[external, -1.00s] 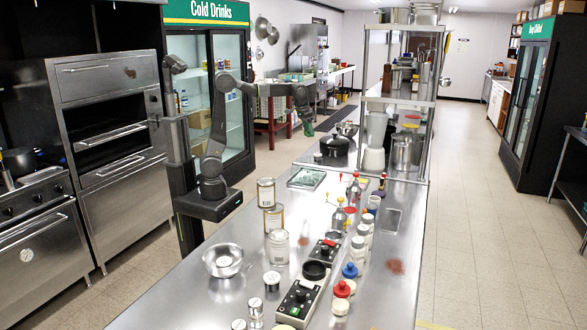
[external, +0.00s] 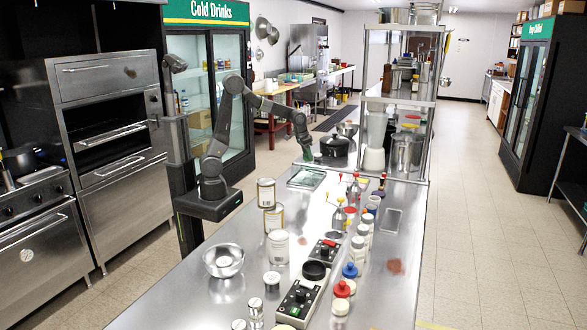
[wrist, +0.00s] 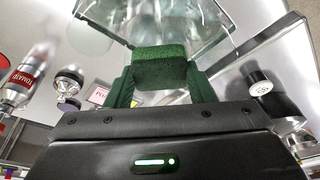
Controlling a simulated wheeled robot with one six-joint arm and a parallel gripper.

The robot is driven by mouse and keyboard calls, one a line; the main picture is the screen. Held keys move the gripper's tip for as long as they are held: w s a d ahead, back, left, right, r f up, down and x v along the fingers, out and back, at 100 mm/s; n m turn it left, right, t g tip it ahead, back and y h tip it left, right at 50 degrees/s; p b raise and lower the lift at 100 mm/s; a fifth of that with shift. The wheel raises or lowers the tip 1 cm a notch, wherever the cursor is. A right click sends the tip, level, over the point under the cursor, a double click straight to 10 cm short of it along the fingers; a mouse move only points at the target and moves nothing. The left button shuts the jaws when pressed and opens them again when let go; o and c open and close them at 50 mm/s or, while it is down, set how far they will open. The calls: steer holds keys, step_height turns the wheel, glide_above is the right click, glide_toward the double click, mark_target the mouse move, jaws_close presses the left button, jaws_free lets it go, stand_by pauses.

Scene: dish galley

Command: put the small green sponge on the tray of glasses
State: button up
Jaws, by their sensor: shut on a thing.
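In the wrist view a small green sponge (wrist: 160,68) sits between the two dark green fingers of my gripper (wrist: 160,82), which are shut on it. In the external view my gripper (external: 307,152) hangs over the steel bench, just beyond the far edge of a shallow pale tray (external: 305,178). The tray's clear, shiny surface also shows past the sponge in the wrist view (wrist: 207,22). I cannot make out separate glasses on it. The sponge looks held above the tray's level; the exact gap is hard to tell.
A dark lidded pot (external: 334,150) stands close to the right of my gripper. Cans (external: 266,192), bottles and a steel bowl (external: 223,260) crowd the nearer bench. A bottle labelled tomato (wrist: 25,75) shows at left in the wrist view. A steel shelf rack (external: 400,100) rises behind.

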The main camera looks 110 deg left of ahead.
steer(key=shift+f, duration=0.5)
steer(key=shift+f, duration=0.1)
steer(key=o, duration=0.9)
steer(key=shift+o, duration=0.2)
steer(key=shift+r, duration=0.45)
steer(key=v, duration=1.1)
steer(key=shift+r, duration=0.15)
steer(key=shift+d, duration=0.1)
